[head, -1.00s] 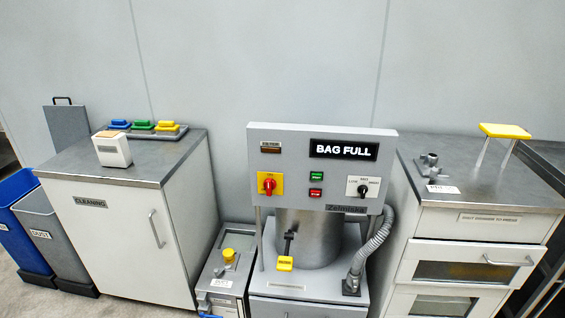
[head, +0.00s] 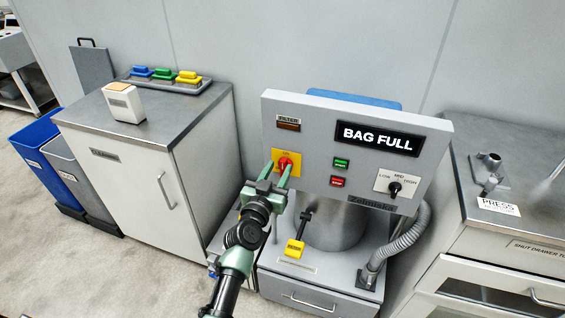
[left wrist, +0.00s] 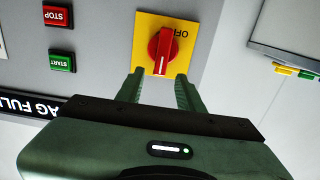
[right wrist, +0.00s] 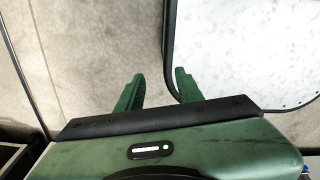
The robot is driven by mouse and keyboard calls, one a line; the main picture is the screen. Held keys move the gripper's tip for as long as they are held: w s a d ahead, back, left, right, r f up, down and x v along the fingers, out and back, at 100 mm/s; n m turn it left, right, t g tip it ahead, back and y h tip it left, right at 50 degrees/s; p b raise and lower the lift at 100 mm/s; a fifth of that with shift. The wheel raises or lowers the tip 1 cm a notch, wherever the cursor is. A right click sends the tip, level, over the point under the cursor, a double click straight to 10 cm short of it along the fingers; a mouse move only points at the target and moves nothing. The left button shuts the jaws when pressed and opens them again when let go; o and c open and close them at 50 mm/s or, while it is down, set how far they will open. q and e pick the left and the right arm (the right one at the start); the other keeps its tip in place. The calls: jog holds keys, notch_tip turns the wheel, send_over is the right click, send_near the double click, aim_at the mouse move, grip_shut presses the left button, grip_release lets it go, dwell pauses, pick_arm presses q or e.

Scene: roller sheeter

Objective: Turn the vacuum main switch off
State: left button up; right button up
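The main switch is a red rotary knob (head: 285,162) on a yellow plate at the left of the vacuum's grey panel (head: 325,190). In the left wrist view the knob (left wrist: 163,48) stands close to upright, slightly tilted, on its yellow plate (left wrist: 189,64); upside-down lettering there looks like part of "OFF". My left gripper (head: 281,170) is open, its fingertips in front of the plate. In the left wrist view the knob shows just beyond and between the fingertips (left wrist: 158,74); contact cannot be told. My right gripper (right wrist: 159,74) is open and empty, over floor.
Green and red buttons (head: 339,172) and a black speed knob (head: 394,188) share the panel, under a lit BAG FULL sign (head: 377,138). A yellow-handled lever (head: 295,248) sits below. Cabinets stand either side: cleaning (head: 150,165) left, a drawer unit (head: 500,240) right.

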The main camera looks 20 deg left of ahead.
aim_at(283, 163)
pick_arm(q)
jog(key=shift+w+f, duration=0.1)
jog(key=shift+w, duration=1.45)
pick_arm(e)
jog(key=shift+w+d, duration=0.25)
jog(key=shift+w, duration=0.75)
pick_arm(q)
jog(key=shift+d, duration=0.1)
jog(key=c, duration=0.8)
jog(key=shift+s, duration=0.1)
grip_shut()
pick_arm(e)
jog(key=shift+s+d, duration=0.15)
jog(key=shift+s, duration=0.05)
pick_arm(q)
jog(key=shift+f, duration=0.15)
pick_arm(e)
jog(key=shift+s, duration=0.1)
